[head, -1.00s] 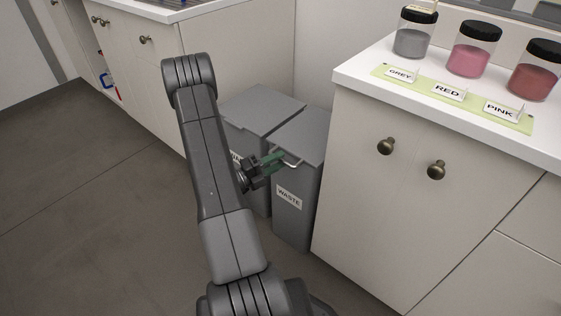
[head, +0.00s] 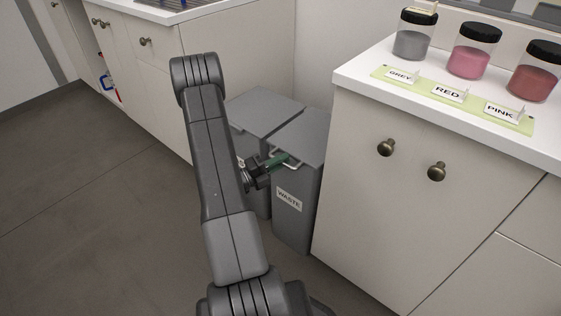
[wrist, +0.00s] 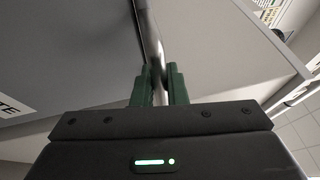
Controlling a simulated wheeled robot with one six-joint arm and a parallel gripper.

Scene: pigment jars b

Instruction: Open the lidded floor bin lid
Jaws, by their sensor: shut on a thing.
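The grey floor bin labelled WASTE (head: 290,215) stands on the floor beside the white cabinet. Its flat grey lid (head: 307,133) has a pale bar handle at the front edge. My gripper (head: 280,160) is at this handle, its green fingers shut on the bar. In the wrist view, the metal handle (wrist: 151,40) runs down between the two green fingers of my gripper (wrist: 160,85). I cannot tell for sure whether the lid is lifted at all. My arm hides part of the bins' left side.
A second grey bin (head: 263,110) stands close on the left, partly behind my arm. The floor at left is clear.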

